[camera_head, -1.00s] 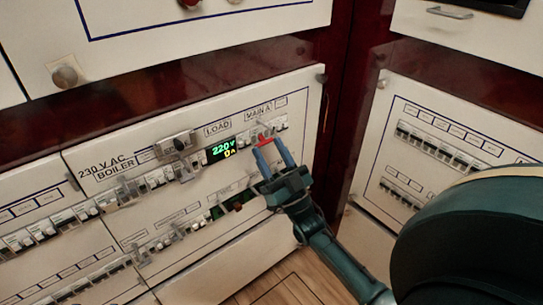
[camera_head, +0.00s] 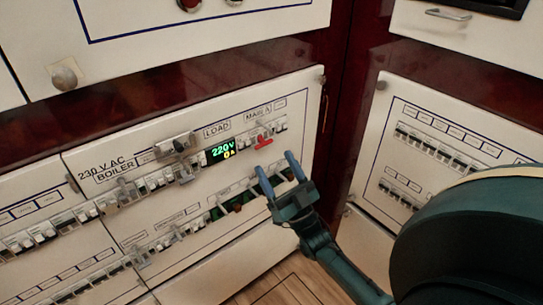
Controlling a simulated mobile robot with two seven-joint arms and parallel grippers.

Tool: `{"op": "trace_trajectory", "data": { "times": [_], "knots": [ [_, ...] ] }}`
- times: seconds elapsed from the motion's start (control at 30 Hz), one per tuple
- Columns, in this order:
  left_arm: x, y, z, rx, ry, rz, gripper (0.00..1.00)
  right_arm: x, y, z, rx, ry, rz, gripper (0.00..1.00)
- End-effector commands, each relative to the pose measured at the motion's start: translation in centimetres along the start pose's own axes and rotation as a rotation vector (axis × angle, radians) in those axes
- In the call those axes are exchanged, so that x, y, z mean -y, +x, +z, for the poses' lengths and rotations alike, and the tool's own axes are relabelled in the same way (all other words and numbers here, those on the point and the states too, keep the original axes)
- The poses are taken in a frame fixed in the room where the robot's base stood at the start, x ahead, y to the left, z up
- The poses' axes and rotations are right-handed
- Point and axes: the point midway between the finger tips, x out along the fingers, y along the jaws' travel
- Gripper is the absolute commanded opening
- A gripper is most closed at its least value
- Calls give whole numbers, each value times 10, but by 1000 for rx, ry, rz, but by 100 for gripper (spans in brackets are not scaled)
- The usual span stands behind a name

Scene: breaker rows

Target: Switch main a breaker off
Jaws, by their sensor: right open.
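The main A breaker (camera_head: 264,142) is a switch with a red lever under the "MAIN A" label (camera_head: 258,112), on the upper row of the white panel. Its red lever shows clear of the fingers and appears to point downward. My right gripper (camera_head: 275,168) is open, with its two blue fingertips apart, below and slightly right of the red lever. Nothing is between the fingers. My left gripper is not in view.
A lit display (camera_head: 221,150) reading 220 V and 0 A sits left of the breaker. Neighbouring breakers (camera_head: 281,124) stand close on its right. A lower breaker row (camera_head: 165,241) runs beneath. Another breaker panel (camera_head: 433,145) is at the right, partly behind my dark arm link.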

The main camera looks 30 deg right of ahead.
Motion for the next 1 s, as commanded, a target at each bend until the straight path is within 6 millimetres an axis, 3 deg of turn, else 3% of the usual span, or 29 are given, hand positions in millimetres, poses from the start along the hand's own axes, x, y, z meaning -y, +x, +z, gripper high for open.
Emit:
{"op": "trace_trajectory", "data": {
  "times": [0.2, 0.4, 0.6, 1.0],
  "knots": [
    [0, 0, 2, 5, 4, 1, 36, 0, -52, 1, 5, 0, 2, 67],
    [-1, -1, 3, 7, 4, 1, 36, 0, -83, 0, 1, 0, 1, 67],
    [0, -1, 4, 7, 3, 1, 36, 0, -95, 0, 0, 0, 1, 67],
    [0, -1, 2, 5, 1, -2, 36, 0, -95, 0, -1, 0, 1, 67]
  ]
}}
